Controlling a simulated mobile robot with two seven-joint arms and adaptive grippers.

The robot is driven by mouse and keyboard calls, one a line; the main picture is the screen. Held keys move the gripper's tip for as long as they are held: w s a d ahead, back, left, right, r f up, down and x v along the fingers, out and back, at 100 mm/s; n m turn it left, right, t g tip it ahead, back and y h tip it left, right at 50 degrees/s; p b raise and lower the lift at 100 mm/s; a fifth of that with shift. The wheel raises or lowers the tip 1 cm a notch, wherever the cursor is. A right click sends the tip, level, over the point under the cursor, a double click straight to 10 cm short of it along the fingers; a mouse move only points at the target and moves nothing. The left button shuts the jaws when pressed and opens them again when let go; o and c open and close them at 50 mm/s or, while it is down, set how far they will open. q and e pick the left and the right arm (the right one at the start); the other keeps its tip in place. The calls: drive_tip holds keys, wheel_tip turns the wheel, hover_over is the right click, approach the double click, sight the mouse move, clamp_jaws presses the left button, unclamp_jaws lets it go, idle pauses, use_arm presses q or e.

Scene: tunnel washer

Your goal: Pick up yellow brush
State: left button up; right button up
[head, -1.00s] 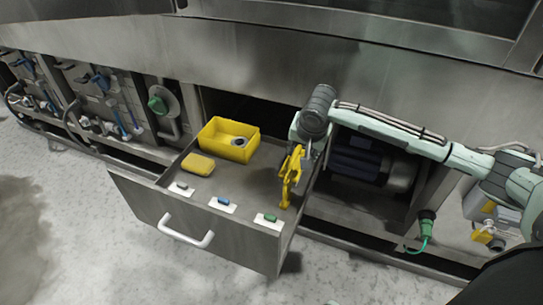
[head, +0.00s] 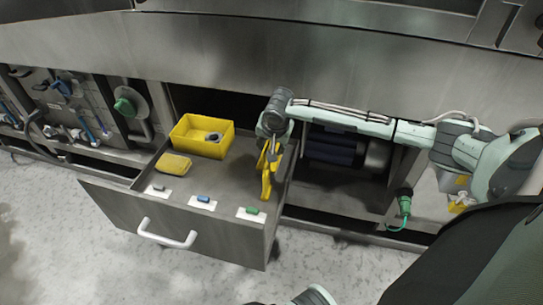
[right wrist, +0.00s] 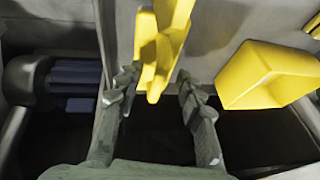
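In the right wrist view the brush (right wrist: 160,50) shows between and just beyond the two fingers of my right gripper (right wrist: 157,92). The fingers are apart, with a gap visible on each side of the brush. In the head view my right gripper (head: 272,140) is at the upper part of the brush, and its fingers are hard to make out. My left gripper is not in view.
A yellow bin (head: 190,146) with a grey item inside and a yellow sponge (head: 175,166) are in the drawer's left part. Small grey, blue (head: 203,198) and green (head: 252,210) blocks lie on white labels along its front. A dark cavity with a motor (head: 335,150) is right of the drawer.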

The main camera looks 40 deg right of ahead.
drive_tip(key=shift+c, duration=0.3)
clamp_jaws()
drive_tip(key=shift+r, duration=0.1)
wheel_tip(320, 180, up, 10)
drive_tip(key=shift+p, duration=0.3)
drive_tip(key=c, duration=0.7)
unclamp_jaws()
clamp_jaws()
